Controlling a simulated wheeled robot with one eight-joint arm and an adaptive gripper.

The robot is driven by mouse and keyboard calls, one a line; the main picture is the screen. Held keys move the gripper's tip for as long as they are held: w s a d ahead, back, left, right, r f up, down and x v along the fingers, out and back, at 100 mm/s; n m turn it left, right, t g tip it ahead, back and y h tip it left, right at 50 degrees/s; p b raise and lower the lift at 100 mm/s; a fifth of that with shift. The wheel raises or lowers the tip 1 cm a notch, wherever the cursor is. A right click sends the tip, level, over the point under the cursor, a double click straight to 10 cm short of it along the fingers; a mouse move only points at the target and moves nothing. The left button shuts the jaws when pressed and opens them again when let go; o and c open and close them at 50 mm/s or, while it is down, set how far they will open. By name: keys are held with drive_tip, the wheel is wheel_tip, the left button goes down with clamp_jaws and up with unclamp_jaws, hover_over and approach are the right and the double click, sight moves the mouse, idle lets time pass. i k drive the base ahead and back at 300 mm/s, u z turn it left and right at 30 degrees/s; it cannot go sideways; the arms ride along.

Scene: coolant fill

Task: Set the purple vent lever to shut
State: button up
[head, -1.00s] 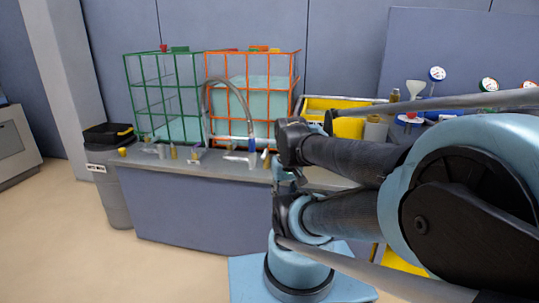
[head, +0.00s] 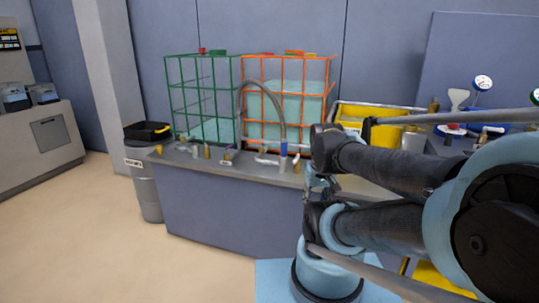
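The fill bench (head: 215,215) stands ahead with several small valves and fittings along its top. A small purple-blue piece (head: 227,155) is on the bench top below the green cage; it may be the purple vent lever, but it is too small to read its setting. A bright blue fitting (head: 283,150) sits at the lower end of a grey hose. My arm fills the right side of the view and covers the right part of the bench. I cannot make out my gripper's fingers.
A green wire cage (head: 203,88) and an orange wire cage (head: 290,58) hold pale teal tanks. A yellow bin (head: 400,110) and gauges (head: 482,83) are at the right. A grey waste bin (head: 148,190) stands left of the bench. The floor at front left is clear.

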sight(227, 150)
drive_tip(key=k, duration=1.25)
drive_tip(key=u, duration=0.4)
drive_tip(key=i, duration=1.95)
drive_tip(key=z, duration=0.45)
